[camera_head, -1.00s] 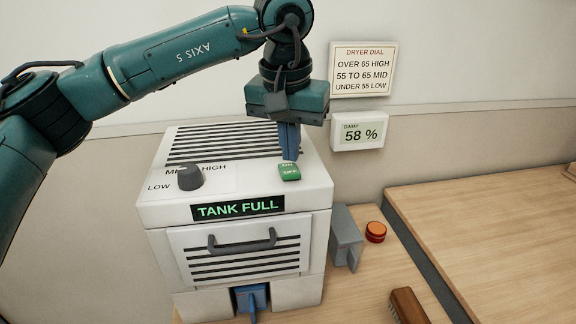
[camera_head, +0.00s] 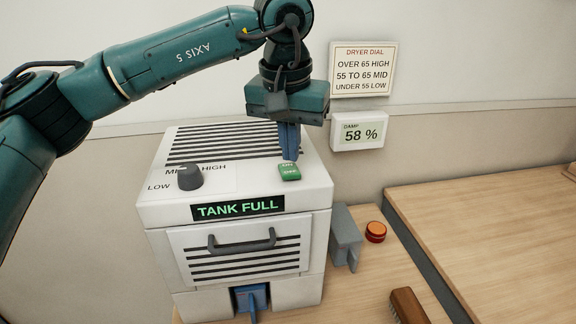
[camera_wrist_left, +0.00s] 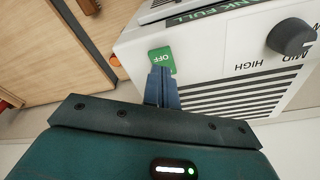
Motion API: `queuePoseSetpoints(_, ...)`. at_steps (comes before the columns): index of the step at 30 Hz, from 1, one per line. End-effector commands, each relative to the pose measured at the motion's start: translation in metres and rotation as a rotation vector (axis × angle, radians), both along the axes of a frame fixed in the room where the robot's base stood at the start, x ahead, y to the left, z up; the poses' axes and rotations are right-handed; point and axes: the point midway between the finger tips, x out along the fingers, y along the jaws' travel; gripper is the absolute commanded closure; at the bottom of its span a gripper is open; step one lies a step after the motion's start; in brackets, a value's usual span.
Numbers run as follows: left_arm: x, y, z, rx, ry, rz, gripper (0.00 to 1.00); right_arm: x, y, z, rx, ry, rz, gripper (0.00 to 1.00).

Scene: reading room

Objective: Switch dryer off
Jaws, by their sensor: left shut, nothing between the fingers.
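The white dryer (camera_head: 235,256) stands on the wooden table with a green "TANK FULL" display (camera_head: 238,207) on its front. A green ON/OFF rocker switch (camera_head: 290,173) is on its top; the OFF half shows in the left wrist view (camera_wrist_left: 163,58). My left gripper (camera_head: 290,157) is shut and empty, pointing down at the switch's far, ON edge. In the left wrist view its blue fingertips (camera_wrist_left: 162,72) overlap the switch's edge; I cannot tell whether they touch. A dark dial (camera_head: 190,177) with LOW, MID and HIGH labels is left of the switch. My right gripper is not in view.
A damp meter (camera_head: 360,132) reads 58 % on the wall, below a dryer dial sign (camera_head: 363,70). A grey box-like part (camera_head: 345,238), an orange button (camera_head: 376,232) and a brush (camera_head: 408,306) are right of the dryer. Another table (camera_head: 490,225) is further right, largely bare.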

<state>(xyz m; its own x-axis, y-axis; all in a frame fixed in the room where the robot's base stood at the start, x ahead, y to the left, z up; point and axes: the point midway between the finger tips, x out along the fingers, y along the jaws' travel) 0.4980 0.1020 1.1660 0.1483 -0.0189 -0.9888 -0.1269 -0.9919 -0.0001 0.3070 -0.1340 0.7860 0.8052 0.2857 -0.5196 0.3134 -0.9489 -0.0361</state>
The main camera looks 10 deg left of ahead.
Motion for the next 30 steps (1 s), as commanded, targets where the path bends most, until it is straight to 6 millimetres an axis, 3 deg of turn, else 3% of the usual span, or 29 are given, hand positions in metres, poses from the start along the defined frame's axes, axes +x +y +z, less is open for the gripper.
queuePoseSetpoints(30,0.000,0.000,-0.016,0.000,0.000,0.000,1.00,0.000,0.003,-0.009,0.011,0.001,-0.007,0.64)
